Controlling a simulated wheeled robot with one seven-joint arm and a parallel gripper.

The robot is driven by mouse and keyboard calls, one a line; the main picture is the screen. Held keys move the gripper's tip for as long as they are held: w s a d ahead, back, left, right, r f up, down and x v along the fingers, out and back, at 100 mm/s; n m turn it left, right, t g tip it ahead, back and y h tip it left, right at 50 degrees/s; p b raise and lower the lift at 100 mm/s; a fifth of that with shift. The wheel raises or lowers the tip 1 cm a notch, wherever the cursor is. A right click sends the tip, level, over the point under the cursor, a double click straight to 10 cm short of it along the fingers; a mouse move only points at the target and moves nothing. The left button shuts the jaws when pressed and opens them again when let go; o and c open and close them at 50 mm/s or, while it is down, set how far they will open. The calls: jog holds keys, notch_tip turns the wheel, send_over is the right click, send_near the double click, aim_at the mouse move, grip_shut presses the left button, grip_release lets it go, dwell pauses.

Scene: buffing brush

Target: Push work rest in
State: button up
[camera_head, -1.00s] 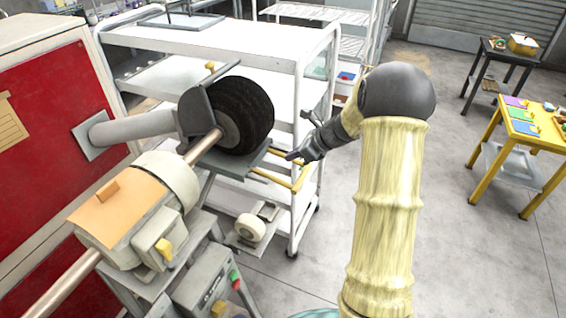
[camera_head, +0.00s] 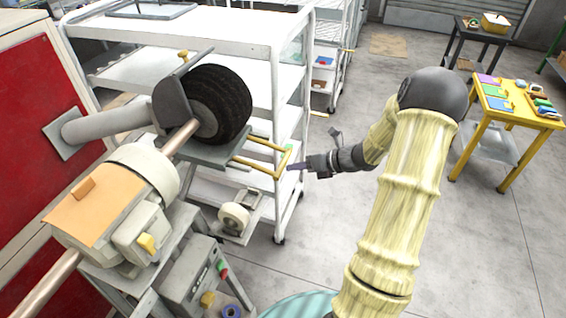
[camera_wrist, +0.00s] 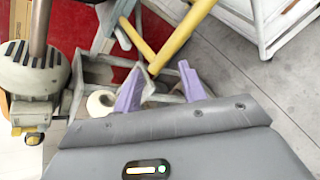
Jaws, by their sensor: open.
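The work rest is a grey plate (camera_head: 212,151) under the dark round brush (camera_head: 218,104), with a yellow rod frame (camera_head: 262,171) sticking out to the right. My gripper (camera_head: 296,167) is just right of the frame's outer end, pointing at it. In the wrist view, the purple fingers of my gripper (camera_wrist: 160,88) are apart with nothing held between them.
The buffing machine's motor (camera_head: 128,200) is on the left, with a small white wheel (camera_head: 234,216) below the rest. A white shelf cart (camera_head: 220,40) stands behind. A yellow table (camera_head: 515,112) is at the far right. The floor right of my arm is clear.

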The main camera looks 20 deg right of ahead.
aim_at(283, 164)
jog(key=s+d+f+m+t+h, duration=0.1)
jog(key=s+d+m+t, duration=0.4)
jog(key=m, duration=0.8)
jog(key=s+t, duration=0.1)
jog(key=s, duration=0.2)
jog(key=shift+f+h, duration=0.3)
jog(key=shift+f, duration=0.05)
jog(key=shift+w+d, duration=0.1)
jog(key=p+x, duration=0.1)
jog(key=x, duration=0.7)
jog(key=p+x, duration=0.1)
jog(key=x, duration=0.8)
jog(key=shift+w+r, duration=0.2)
jog(key=shift+w, duration=0.05)
grip_shut()
